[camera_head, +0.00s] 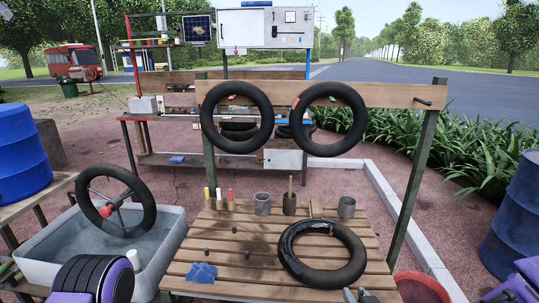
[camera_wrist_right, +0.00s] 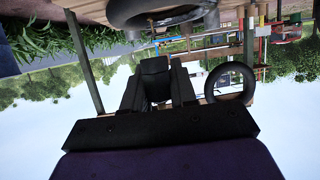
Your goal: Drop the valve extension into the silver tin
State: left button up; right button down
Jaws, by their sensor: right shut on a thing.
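Two grey metal tins stand upright at the back of the slatted bench, one left of centre (camera_head: 262,204) and one at the right (camera_head: 347,207). A darker tin (camera_head: 289,205) with a stick in it stands between them. I cannot tell for sure which one is the silver tin. My right gripper (camera_head: 358,296) is at the bottom edge of the head view, in front of the tyre and well short of the tins. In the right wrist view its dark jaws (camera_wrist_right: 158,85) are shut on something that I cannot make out. The valve extension is not clearly visible. My left gripper's fingers are out of sight.
A black tyre (camera_head: 322,253) lies on the bench (camera_head: 215,280). Several small dark pieces (camera_head: 234,229), a blue cloth (camera_head: 202,272) and coloured sticks (camera_head: 219,194) are there too. Two tubes hang from a beam (camera_head: 270,92) above. A water tub (camera_head: 165,240) stands left, a red bucket (camera_head: 420,288) right.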

aim_at(349, 212)
jog(key=z, duration=0.5)
jog(key=i, duration=1.2)
jog(key=u, duration=0.8)
